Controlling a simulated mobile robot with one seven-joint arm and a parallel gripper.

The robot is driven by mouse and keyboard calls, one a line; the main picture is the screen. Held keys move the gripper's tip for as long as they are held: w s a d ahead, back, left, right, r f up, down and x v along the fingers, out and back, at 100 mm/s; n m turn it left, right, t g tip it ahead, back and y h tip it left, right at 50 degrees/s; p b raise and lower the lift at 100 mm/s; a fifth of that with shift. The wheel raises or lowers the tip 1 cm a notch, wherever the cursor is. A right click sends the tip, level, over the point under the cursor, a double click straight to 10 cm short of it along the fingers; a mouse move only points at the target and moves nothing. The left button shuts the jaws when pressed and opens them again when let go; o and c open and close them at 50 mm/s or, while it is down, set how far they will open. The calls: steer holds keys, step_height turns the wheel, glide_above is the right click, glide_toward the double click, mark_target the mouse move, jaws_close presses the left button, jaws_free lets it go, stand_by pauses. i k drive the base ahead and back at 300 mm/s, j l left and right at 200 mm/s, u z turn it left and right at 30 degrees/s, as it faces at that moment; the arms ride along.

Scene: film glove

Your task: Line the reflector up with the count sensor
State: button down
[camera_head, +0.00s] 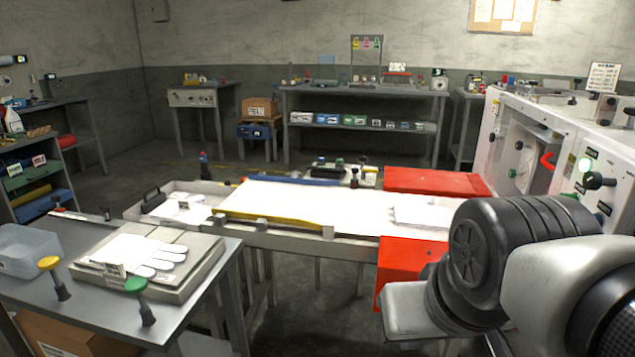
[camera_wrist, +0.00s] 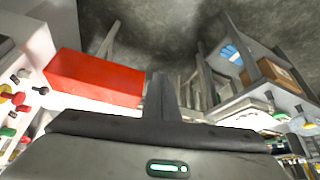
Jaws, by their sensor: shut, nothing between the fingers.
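The conveyor (camera_head: 300,207) runs across the middle of the camera_head view, with a white belt, a blue rail (camera_head: 295,181) on its far side and a yellow rail (camera_head: 265,219) on its near side. Small grey blocks (camera_head: 328,232) sit along the near edge, and small dark-knobbed posts (camera_head: 354,178) stand by the far edge. I cannot tell which part is the reflector or the count sensor. My gripper (camera_wrist: 161,80) shows in the wrist view, shut and empty, apart from everything. In the camera_head view my arm fills the lower right and the fingertips cannot be made out.
Red guards (camera_head: 433,181) cover the conveyor's right end, beside a white machine (camera_head: 560,150) with knobs. A near-left table (camera_head: 205,262) holds a tray with white gloves (camera_head: 135,253), a clear bin (camera_head: 30,250) and green and yellow knobs. Open floor lies before the conveyor.

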mark_target(328, 228)
steer(key=i+j+u, duration=0.1)
steer(key=i, duration=0.9)
